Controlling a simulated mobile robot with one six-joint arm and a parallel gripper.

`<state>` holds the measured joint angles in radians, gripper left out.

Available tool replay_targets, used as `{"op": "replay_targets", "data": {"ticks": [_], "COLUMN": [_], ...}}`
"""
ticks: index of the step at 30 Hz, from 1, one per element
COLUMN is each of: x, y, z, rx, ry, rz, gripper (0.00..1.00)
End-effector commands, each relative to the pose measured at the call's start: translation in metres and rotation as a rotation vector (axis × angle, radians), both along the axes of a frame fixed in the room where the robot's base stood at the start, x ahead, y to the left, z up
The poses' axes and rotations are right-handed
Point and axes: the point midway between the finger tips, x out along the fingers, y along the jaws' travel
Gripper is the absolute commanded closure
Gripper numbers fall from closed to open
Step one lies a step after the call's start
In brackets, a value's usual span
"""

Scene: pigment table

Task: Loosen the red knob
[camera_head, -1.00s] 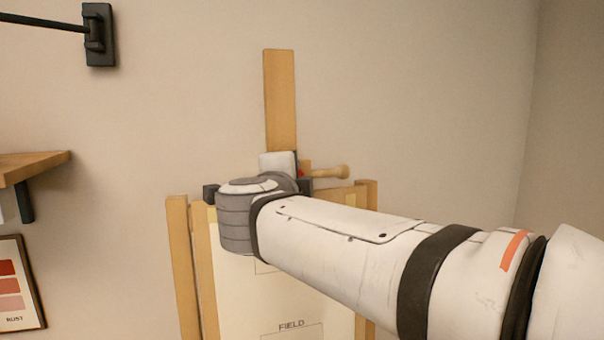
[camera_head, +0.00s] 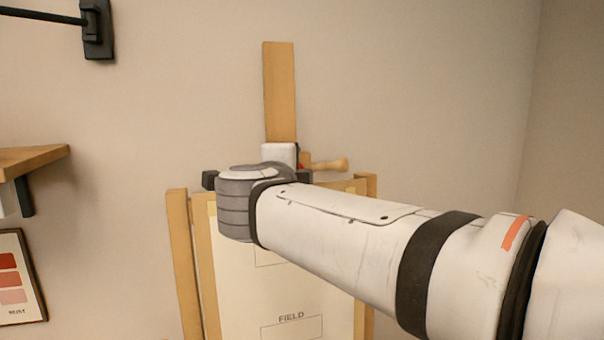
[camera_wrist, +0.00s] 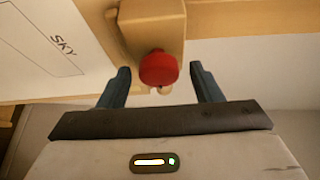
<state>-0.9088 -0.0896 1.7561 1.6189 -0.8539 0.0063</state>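The red knob (camera_wrist: 158,68) sits on a wooden block in the wrist view, in the gap between my gripper's two fingers. My gripper (camera_wrist: 159,80) is open, with a finger to the left and a finger to the right of the knob and space showing on both sides. In the head view only a sliver of red (camera_head: 300,166) shows beside my wrist; my arm hides the rest of the knob and the fingers.
The wooden easel has a tall mast (camera_head: 279,92) and a wooden peg (camera_head: 328,164) sticking out to the right. A panel marked FIELD (camera_head: 290,295) hangs below. A shelf (camera_head: 35,160) and a framed chart (camera_head: 20,280) are at the left wall.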

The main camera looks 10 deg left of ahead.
Motion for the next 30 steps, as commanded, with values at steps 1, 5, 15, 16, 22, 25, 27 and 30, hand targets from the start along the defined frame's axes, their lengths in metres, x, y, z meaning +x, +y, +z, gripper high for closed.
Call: {"op": "replay_targets", "data": {"ticks": [1,5,15,16,22,25,27,30], "x": [0.000,0.000,-0.041,-0.046,-0.072,-0.078,-0.079,-0.079], "y": [0.000,0.000,-0.001,-0.001,-0.003,-0.004,-0.004,-0.004], "z": [0.000,-0.001,0.001,0.002,0.005,0.006,0.007,0.007], "rx": [-0.001,-0.001,0.002,0.001,0.000,0.000,0.000,0.000], "ry": [0.000,0.001,-0.002,-0.002,0.000,0.000,0.001,0.001], "rz": [0.000,0.000,0.006,0.004,0.003,0.001,0.000,-0.001], "gripper": [0.41,0.41,0.41,0.41,0.41,0.41,0.41,0.41]}}
